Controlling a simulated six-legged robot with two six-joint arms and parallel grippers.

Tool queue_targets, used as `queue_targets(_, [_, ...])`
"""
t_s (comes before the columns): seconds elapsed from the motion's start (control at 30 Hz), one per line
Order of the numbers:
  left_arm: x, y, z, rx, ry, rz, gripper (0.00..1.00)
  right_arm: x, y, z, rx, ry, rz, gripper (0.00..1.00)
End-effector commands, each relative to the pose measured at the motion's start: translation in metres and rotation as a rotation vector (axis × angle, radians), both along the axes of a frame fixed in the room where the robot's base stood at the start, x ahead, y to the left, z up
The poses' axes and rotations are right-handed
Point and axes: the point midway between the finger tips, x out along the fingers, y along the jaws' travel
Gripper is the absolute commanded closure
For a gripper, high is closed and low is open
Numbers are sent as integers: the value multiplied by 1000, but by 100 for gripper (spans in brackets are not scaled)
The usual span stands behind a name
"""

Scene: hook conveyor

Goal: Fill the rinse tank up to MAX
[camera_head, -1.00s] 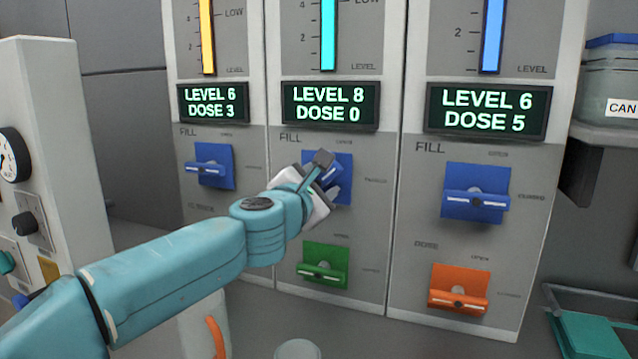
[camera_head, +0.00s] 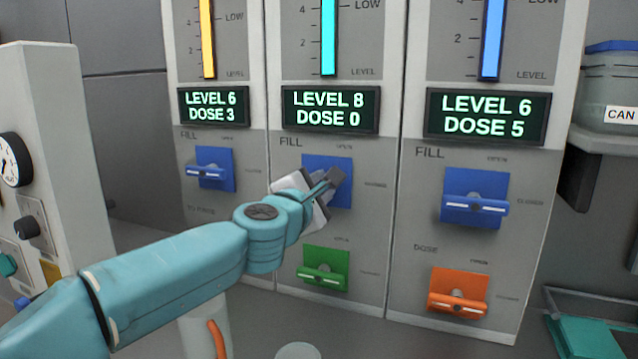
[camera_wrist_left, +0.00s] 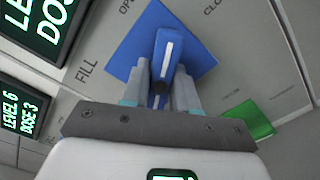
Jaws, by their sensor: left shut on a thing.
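The middle panel's blue FILL valve (camera_head: 345,196) is partly hidden behind my left gripper (camera_head: 334,178) in the head view. In the left wrist view my left gripper (camera_wrist_left: 160,92) is shut on the blue handle (camera_wrist_left: 168,58), with a finger on each side. The white-striped handle is tilted between the OPEN and CLOSED marks. Above it, the middle display (camera_head: 330,109) reads LEVEL 8, DOSE 0. A cyan level bar (camera_head: 329,38) runs up past the top edge of the head view, so its top and any MAX mark are hidden. My right gripper is not in view.
A green valve (camera_head: 325,269) sits below the held one. The left panel has a blue valve (camera_head: 210,170); the right panel has a blue (camera_head: 475,198) and an orange valve (camera_head: 459,292). A shelf (camera_head: 603,140) with a container stands at right.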

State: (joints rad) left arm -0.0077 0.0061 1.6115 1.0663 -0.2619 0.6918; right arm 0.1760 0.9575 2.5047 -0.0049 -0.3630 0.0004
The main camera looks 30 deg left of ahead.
Motion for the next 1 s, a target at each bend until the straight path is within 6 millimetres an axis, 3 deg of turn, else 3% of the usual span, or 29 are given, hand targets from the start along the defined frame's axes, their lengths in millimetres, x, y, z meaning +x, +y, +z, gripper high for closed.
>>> queue_targets(0.5, [0,1,2,370,88,1,100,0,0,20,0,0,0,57])
queue_targets(1.0, [0,1,1,483,115,2,100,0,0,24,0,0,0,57])
